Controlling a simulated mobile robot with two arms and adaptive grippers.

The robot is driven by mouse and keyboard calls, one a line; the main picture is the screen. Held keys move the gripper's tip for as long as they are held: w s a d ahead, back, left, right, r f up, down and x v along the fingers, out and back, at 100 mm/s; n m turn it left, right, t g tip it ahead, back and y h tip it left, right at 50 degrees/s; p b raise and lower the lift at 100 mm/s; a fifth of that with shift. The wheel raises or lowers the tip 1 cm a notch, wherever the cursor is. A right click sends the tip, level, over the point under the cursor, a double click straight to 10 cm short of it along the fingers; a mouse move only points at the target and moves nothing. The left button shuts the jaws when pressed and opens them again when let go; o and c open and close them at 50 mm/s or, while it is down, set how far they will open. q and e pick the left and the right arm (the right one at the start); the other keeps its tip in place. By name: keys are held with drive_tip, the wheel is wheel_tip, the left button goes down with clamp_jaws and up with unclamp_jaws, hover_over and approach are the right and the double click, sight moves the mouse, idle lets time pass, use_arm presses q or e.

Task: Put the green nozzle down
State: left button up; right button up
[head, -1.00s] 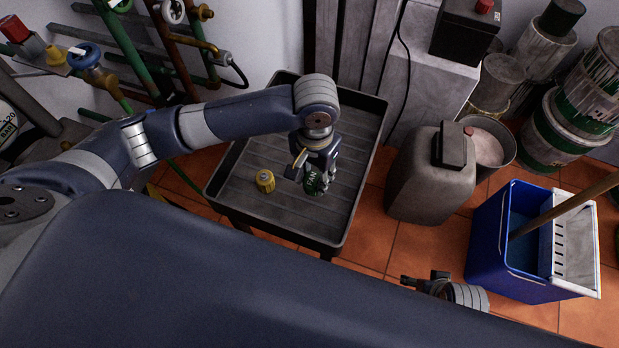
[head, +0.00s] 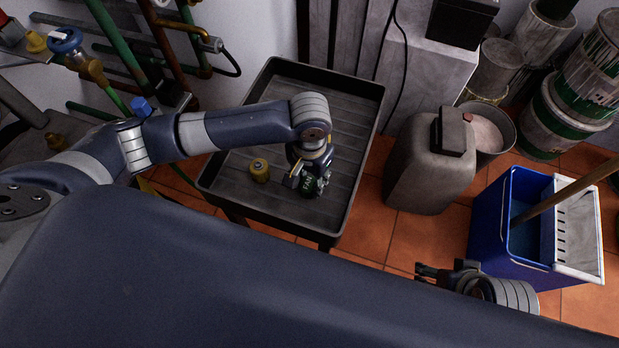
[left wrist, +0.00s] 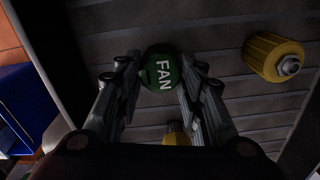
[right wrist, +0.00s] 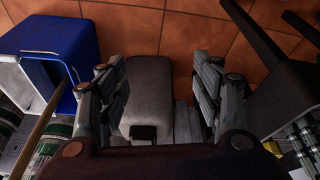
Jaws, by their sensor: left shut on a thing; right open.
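The green nozzle (head: 309,187), marked FAN, is between the fingers of my left gripper (head: 308,181) over the grey tray (head: 262,90). In the left wrist view the green nozzle (left wrist: 162,72) shows between both fingertips of my left gripper (left wrist: 161,84), which is shut on it. I cannot tell whether the nozzle's underside touches the tray floor.
A grey jerrycan (head: 430,170) stands right of the tray on the tiled floor. A blue mop bucket (head: 495,235) is further right, near my right gripper. Paint tins (head: 570,110) stand at the back right. The tray's back part is bare.

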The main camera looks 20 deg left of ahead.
sight(310, 183)
use_arm(q)
drive_tip(key=o, duration=1.2)
drive_tip(key=shift+f, duration=0.1)
use_arm(e)
drive_tip(key=shift+f, duration=0.15)
use_arm(q)
drive_tip(key=shift+r, duration=0.4)
drive_tip(key=shift+r+p, duration=2.15)
drive_tip(key=shift+r, duration=3.6)
use_arm(e)
wheel_tip(310, 183, down, 14)
drive_tip(key=g, duration=0.1)
drive_tip(key=shift+w+a, duration=0.25)
drive_tip(key=shift+w, duration=0.15)
